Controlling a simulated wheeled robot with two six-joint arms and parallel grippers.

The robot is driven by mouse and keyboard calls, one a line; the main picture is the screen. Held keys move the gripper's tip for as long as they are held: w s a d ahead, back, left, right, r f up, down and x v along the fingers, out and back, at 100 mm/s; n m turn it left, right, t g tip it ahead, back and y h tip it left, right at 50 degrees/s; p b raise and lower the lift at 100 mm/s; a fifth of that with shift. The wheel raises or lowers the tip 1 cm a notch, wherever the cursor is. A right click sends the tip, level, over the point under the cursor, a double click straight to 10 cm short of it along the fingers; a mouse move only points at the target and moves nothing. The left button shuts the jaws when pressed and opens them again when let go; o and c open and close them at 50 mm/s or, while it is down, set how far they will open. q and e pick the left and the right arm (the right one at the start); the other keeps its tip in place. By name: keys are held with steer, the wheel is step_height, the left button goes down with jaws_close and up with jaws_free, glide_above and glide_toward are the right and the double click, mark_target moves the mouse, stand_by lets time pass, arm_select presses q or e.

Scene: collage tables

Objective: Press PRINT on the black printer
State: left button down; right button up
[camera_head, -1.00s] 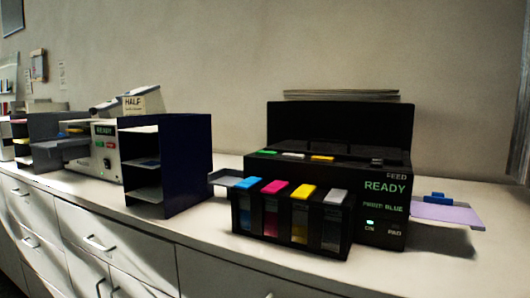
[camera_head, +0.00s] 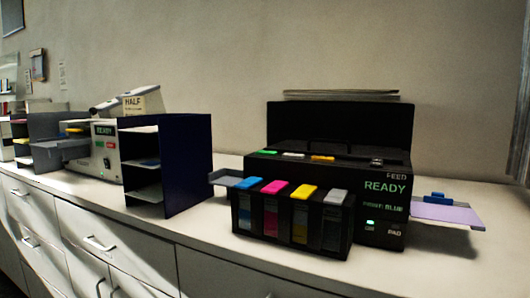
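The black printer (camera_head: 340,135) stands on the white counter at the right of the head view. Its front panel shows a green READY (camera_head: 385,187) with FEED above it. Below is a green line that seems to read PRINT: BLUE (camera_head: 384,208). Under that are a lit green light (camera_head: 370,223) and a label PAD (camera_head: 394,233). Blue, magenta, yellow and grey cartridges sit in a black holder (camera_head: 290,243) at its front. A lilac sheet lies on the tray (camera_head: 447,213) at its right side. Neither gripper is in view.
A dark blue shelf unit (camera_head: 185,165) stands left of the printer. Beyond it is a pale machine (camera_head: 105,152) with a READY display and a HALF sign (camera_head: 134,104). The white counter (camera_head: 215,225) is clear in front of the shelf. Drawers with handles are below.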

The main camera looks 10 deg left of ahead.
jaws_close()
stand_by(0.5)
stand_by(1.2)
